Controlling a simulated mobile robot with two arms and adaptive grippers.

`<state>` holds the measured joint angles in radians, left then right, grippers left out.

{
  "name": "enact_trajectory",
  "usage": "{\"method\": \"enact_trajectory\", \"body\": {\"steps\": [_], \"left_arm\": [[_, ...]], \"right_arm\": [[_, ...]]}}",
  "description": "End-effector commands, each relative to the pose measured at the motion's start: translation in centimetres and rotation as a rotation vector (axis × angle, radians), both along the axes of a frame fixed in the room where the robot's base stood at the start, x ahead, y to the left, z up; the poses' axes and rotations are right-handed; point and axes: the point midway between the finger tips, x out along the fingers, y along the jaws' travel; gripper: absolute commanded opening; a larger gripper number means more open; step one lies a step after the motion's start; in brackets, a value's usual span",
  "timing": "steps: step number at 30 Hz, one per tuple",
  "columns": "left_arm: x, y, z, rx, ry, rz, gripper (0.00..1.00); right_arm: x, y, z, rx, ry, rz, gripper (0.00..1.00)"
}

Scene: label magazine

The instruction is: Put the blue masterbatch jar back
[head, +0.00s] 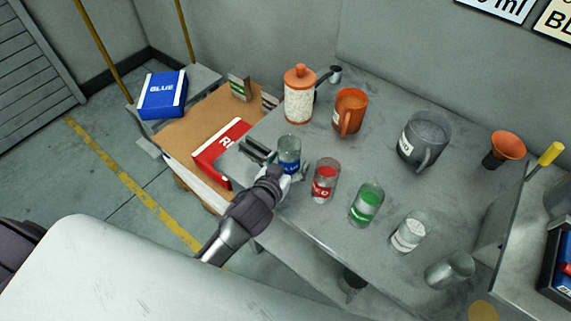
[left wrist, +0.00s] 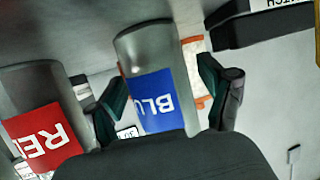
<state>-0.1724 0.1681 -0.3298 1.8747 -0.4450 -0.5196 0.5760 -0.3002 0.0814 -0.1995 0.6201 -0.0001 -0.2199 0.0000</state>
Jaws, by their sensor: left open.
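The blue masterbatch jar (head: 289,152) is a clear jar with a blue label, upright at the left end of the row of jars on the grey table (head: 385,185). My left gripper (head: 278,163) is open around it. In the left wrist view the blue jar (left wrist: 160,95) stands between the two fingers of my left gripper (left wrist: 165,95), with small gaps visible on both sides. The fingers hide part of the jar's lower end in the head view. My right gripper is not in view.
The red jar (head: 325,180) stands close to my left gripper, followed by a green jar (head: 366,205) and a white-labelled jar (head: 409,232). A pellet canister (head: 299,95) and orange jug (head: 348,112) stand behind. Blue (head: 162,95) and red (head: 222,148) boxes lie left.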

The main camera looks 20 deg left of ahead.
Motion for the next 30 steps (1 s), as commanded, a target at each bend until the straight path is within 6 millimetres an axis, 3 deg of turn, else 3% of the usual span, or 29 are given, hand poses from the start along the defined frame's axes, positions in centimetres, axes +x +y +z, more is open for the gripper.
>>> {"method": "enact_trajectory", "body": {"steps": [5, 18, 24, 30], "left_arm": [[-1.6, 0.1, 0.7, -0.001, 0.002, 0.0, 0.81], [-9.7, 0.8, 3.7, 0.0, 0.001, 0.0, 0.81], [-11.1, 1.0, 4.4, 0.0, -0.001, 0.001, 0.81], [-11.2, 1.0, 4.5, 0.0, -0.001, 0.001, 0.81]], "right_arm": [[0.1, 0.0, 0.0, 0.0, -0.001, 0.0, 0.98], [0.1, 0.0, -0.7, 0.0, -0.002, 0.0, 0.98], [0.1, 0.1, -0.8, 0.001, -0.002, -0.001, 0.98], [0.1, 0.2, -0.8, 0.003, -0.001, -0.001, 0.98]]}}
